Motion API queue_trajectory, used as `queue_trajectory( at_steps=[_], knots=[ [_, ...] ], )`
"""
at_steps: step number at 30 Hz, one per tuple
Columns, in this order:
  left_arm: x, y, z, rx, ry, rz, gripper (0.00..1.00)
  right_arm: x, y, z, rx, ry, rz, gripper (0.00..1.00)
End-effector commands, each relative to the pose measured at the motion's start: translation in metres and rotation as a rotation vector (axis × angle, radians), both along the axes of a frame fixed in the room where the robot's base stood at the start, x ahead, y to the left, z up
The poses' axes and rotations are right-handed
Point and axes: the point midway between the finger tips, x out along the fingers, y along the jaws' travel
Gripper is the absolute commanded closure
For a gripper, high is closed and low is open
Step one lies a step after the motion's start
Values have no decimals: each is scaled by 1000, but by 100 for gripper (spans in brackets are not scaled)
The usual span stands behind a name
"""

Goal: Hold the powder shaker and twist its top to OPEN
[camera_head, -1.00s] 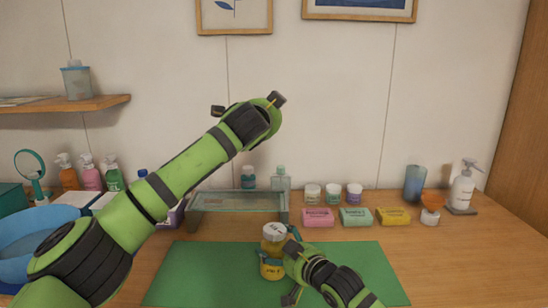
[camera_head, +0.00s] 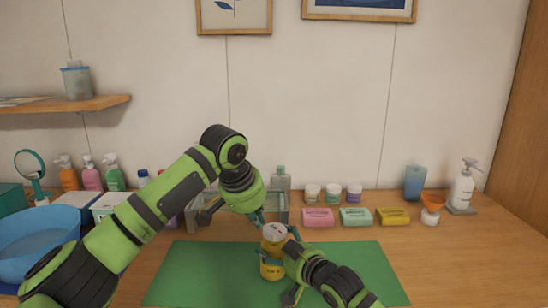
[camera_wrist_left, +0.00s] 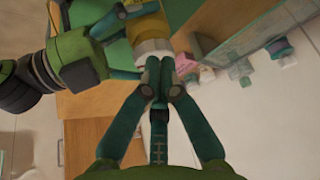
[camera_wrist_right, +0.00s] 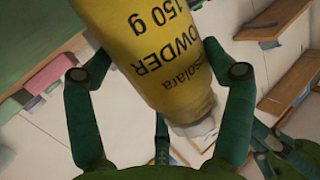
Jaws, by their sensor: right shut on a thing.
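The powder shaker (camera_head: 271,270) stands over the green mat, with a yellow body and a pale top (camera_head: 274,232). My right gripper (camera_head: 284,257) is shut around its body from the right. In the right wrist view the yellow label (camera_wrist_right: 150,45) reads "POWDER 150 g" between the fingers, with the pale end pointing down in that picture. My left gripper (camera_head: 261,216) is just above and beside the top. In the left wrist view its fingers (camera_wrist_left: 168,68) are together, close to the shaker's pale end (camera_wrist_left: 152,46); whether they touch it I cannot tell.
A green mat (camera_head: 200,270) covers the front of the wooden table. A glass riser (camera_head: 240,203) stands behind. A blue bowl (camera_head: 35,245) is at the left.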

Motion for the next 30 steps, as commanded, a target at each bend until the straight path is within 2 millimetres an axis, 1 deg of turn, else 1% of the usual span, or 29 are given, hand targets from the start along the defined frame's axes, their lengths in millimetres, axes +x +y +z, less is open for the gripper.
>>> queue_trajectory(
  at_steps=[1,4,10,30],
  knots=[
    [-1,0,-8,1,2,-1,100,0,0,0,-1,1,0,53],
    [-1,0,-19,1,2,-1,100,0,0,0,-1,1,0,53],
    [-1,1,-31,0,-2,-2,100,0,0,0,-1,1,0,53],
    [0,-1,-33,0,-2,-2,100,0,0,0,-1,1,0,53]
  ],
)
